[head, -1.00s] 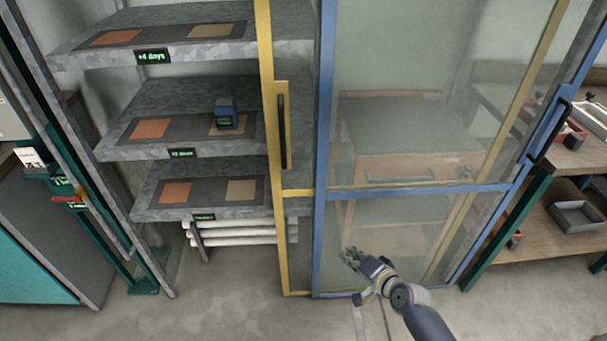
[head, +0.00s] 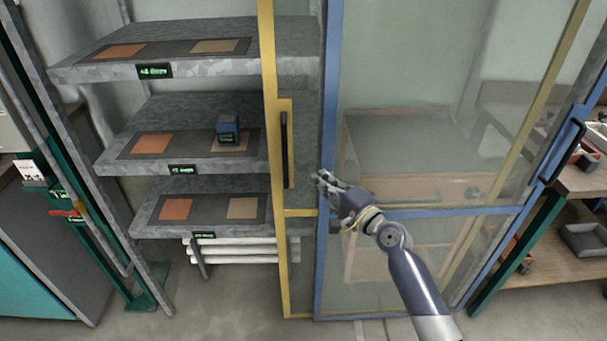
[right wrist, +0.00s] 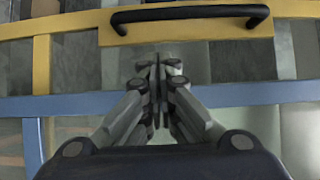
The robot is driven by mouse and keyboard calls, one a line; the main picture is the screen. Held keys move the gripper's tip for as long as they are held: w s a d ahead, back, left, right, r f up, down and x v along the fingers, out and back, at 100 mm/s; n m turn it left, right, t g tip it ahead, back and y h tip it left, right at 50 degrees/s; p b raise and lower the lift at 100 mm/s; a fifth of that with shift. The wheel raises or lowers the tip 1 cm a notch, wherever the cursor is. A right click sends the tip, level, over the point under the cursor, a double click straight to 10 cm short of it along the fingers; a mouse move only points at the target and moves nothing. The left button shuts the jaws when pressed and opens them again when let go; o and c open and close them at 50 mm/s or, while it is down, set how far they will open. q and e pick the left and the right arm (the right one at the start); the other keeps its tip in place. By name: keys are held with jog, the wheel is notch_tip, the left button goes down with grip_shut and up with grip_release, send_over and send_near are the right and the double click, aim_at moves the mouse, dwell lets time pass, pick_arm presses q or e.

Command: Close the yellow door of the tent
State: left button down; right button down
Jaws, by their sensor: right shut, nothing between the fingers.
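The yellow door (head: 270,120) of the tent stands upright in the middle of the head view, with the left side of the tent open. Its black handle (head: 284,150) is vertical on the yellow frame. In the right wrist view the handle (right wrist: 190,14) crosses the top. My right gripper (head: 322,180) is shut and empty, in front of the blue-framed door (head: 328,120), just right of the handle and apart from it. It also shows shut in the wrist view (right wrist: 157,62). My left gripper is not in view.
Grey shelves (head: 230,64) stand inside the open left part, with orange and tan squares on dark mats. A small blue box (head: 228,130) sits on the middle shelf. A wooden workbench (head: 575,195) with trays is at right. Floor is free in front.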

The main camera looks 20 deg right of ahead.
aim_at(303, 177)
jog(key=shift+w+a+p, duration=0.35)
jog(key=shift+w+a, duration=0.45)
jog(key=shift+a, duration=0.2)
jog(key=shift+w+a+p, duration=0.35)
jog(key=shift+w+a, duration=0.4)
jog(key=shift+a, duration=0.2)
